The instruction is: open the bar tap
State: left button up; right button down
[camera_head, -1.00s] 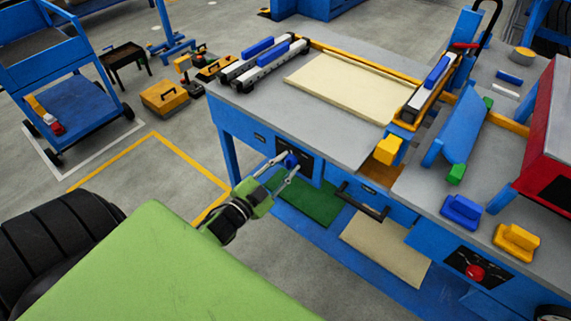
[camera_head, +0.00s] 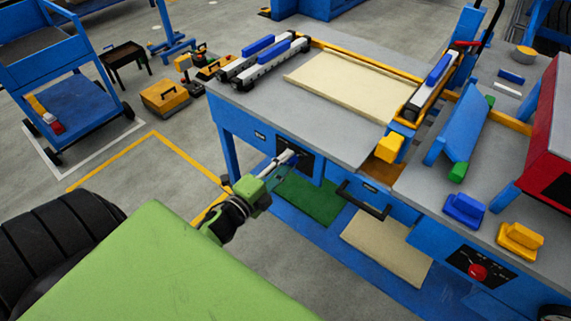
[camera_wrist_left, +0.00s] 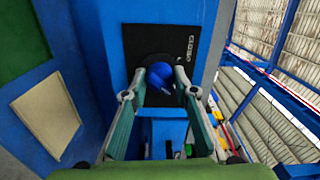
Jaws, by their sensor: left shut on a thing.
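The bar tap is a round blue knob (camera_wrist_left: 158,84) on a black panel (camera_wrist_left: 188,42) set in the blue front of the workbench. In the head view the black panel (camera_head: 304,163) shows at the bench front, and the fingers mostly hide the knob. My left gripper (camera_head: 288,157) reaches it from the front left. In the left wrist view the two fingertips of my left gripper (camera_wrist_left: 160,78) press on opposite sides of the knob. The gripper is shut on it. My right gripper is in neither view.
A black drawer handle (camera_head: 364,200) sticks out right of the panel. A red knob (camera_head: 478,272) is farther right on another panel. Blue and white rails (camera_head: 262,62) and a cream board (camera_head: 350,83) lie on the bench top.

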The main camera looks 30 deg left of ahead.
pick_arm(q)
jog(key=shift+m, duration=0.6)
jog(key=o, duration=1.1)
jog(key=s, duration=1.2)
jog(key=shift+a, duration=0.45)
